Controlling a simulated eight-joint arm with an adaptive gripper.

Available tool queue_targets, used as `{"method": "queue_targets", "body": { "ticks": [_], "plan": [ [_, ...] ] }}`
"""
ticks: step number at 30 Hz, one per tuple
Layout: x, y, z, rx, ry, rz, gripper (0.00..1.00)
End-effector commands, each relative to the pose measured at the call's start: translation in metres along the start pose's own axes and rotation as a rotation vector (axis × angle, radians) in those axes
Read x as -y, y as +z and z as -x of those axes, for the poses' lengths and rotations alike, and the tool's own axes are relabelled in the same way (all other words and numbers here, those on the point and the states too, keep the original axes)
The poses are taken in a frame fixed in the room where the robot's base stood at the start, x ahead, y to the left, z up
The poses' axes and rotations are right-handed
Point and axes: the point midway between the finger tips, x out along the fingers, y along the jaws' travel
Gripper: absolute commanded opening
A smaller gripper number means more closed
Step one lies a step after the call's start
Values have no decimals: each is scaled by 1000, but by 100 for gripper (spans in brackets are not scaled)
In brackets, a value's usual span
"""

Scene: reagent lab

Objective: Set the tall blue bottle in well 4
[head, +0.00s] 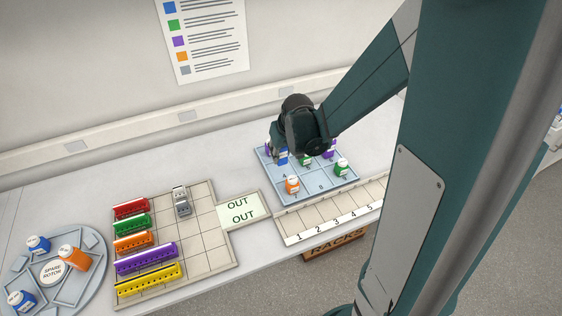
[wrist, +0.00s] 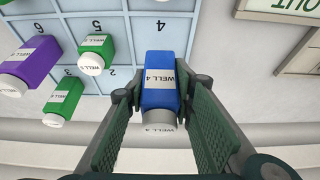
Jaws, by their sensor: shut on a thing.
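The tall blue bottle (wrist: 160,84), labelled WELL 4, is between the two fingers of my gripper (wrist: 162,92) in the wrist view. The fingers are shut on its sides. In the wrist view it overlaps the square marked 4 on the pale blue well tray (wrist: 127,27); I cannot tell whether its base touches the tray. In the head view my gripper (head: 281,148) is over the back left of the tray (head: 343,187), and only a part of the blue bottle (head: 283,159) shows below it.
On the tray stand a purple bottle (wrist: 33,62), a green bottle (wrist: 95,52), another green bottle (wrist: 63,101) and an orange bottle (head: 292,184). A numbered rack strip (head: 290,225) lies in front. Left are a grid board (head: 195,247) with coloured racks and a round spare rotor (head: 52,298).

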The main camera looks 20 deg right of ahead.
Motion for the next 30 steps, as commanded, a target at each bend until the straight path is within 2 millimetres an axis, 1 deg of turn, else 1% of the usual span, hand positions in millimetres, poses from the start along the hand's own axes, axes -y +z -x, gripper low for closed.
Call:
{"method": "queue_targets", "body": {
  "ticks": [15,27,30],
  "plan": [
    [0,2,-5,0,0,0,13],
    [0,14,-35,0,0,0,13],
    [0,16,-39,0,0,0,13]
  ]
}}
